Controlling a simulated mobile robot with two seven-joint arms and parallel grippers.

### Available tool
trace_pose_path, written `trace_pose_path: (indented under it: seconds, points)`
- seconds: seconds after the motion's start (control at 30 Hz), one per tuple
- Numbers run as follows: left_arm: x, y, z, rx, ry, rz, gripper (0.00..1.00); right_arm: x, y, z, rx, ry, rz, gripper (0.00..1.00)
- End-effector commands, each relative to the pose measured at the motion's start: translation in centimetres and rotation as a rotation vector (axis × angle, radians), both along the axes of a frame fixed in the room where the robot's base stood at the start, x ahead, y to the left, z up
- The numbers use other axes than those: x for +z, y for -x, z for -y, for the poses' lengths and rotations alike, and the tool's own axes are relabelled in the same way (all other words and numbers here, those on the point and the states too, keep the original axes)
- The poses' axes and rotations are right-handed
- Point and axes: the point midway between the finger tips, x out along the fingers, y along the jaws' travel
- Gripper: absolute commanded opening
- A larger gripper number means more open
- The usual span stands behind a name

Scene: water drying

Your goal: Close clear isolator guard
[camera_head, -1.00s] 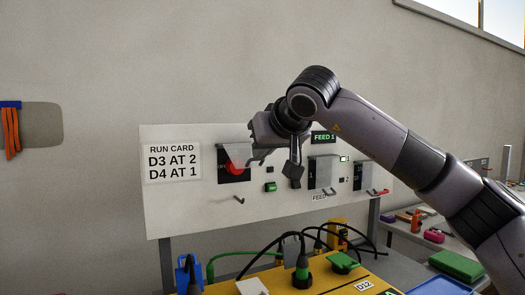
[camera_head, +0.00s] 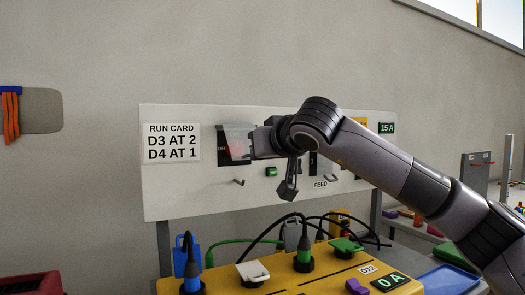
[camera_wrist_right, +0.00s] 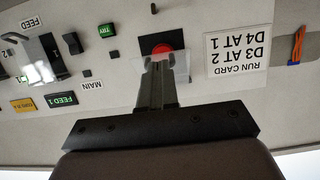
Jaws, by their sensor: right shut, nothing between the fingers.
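The red isolator knob (camera_head: 237,149) sits on a black plate at the left of the white panel. The clear guard (camera_head: 238,131) shows as a hazy pane over the plate, with the red seen through it. I cannot tell whether it lies fully flat. My right gripper (camera_head: 252,145) is at the guard's right edge, its fingertips partly hidden by the wrist. In the right wrist view, its shut, empty fingers (camera_wrist_right: 155,64) reach toward the red knob (camera_wrist_right: 162,49), with the clear guard (camera_wrist_right: 180,63) right at the tips. I cannot tell if they touch. My left gripper is out of view.
A run card (camera_head: 172,142) is left of the isolator, and a small hook (camera_head: 239,182) is below it. A green TRY button (camera_head: 271,171) is at its lower right. A yellow box (camera_head: 325,278) with plugs and cables stands in front. My right arm hides much of the panel.

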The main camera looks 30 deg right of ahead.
Motion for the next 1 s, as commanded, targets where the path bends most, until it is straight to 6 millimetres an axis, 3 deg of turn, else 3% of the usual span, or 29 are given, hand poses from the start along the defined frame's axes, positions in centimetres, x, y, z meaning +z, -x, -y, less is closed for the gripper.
trace_pose_path:
  seconds: [0.4, 1.0]
  points:
    - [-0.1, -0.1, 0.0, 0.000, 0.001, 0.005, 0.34, -4.2, -2.8, 0.1, 0.000, 0.001, -0.005, 0.00]
    - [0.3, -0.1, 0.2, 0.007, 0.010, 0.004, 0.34, -6.1, -5.2, 0.3, 0.000, 0.001, -0.003, 0.00]
